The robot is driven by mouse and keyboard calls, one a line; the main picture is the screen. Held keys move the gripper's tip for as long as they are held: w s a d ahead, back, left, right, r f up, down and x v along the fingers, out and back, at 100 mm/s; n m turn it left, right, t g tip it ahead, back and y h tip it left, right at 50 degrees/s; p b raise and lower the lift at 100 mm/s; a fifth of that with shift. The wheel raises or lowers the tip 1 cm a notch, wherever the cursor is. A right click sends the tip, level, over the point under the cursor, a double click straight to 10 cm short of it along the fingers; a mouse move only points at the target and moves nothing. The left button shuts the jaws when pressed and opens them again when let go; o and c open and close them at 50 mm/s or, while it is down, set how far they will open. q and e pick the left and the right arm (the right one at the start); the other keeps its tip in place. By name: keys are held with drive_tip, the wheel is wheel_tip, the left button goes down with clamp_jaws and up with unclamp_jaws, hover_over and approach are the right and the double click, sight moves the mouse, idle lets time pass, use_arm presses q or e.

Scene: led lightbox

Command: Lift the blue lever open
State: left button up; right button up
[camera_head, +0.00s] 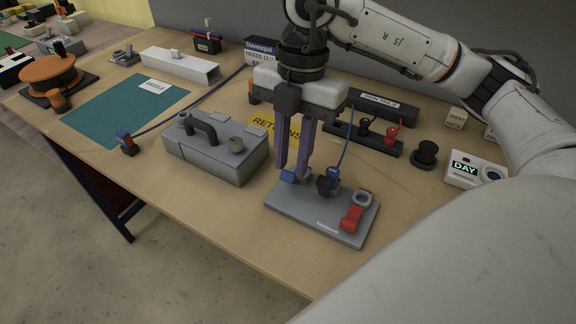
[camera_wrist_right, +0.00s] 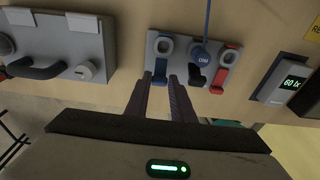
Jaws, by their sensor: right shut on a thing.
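A grey plate (camera_head: 300,213) lies on the table and carries a blue lever at its left, a black lever (camera_head: 326,186) in the middle and a red lever (camera_head: 351,218) at its right. The blue lever (camera_head: 289,177) is partly hidden by my fingers; it also shows in the right wrist view (camera_wrist_right: 160,67). My right gripper (camera_head: 293,174) reaches down from above, its two purple fingers on either side of the blue lever and shut on it. Whether the lever has risen I cannot tell. My left gripper is not in view.
A grey box with a dark handle (camera_head: 215,150) stands close left of the plate. A blue cord (camera_head: 345,145) runs near the black lever. A white "DAY" display box (camera_head: 474,171) and a black spool (camera_head: 425,154) stand to the right. The table's front edge is close.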

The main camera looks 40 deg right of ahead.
drive_tip(key=shift+w+d+r, duration=0.1)
drive_tip(key=shift+w+d+r, duration=0.2)
drive_tip(key=shift+d, duration=0.25)
drive_tip(key=shift+d+r, duration=0.1)
drive_tip(key=shift+w+d, duration=0.1)
drive_tip(key=shift+d, duration=0.05)
drive_tip(key=o, duration=0.9)
drive_tip(key=shift+o, duration=0.2)
drive_tip(key=shift+p, duration=0.3)
drive_tip(key=r+p, duration=0.1)
drive_tip(key=r, duration=0.1)
drive_tip(key=r+p, duration=0.1)
drive_tip(key=p, duration=0.1)
drive_tip(key=shift+d+r, duration=0.2)
drive_tip(key=shift+r, duration=0.2)
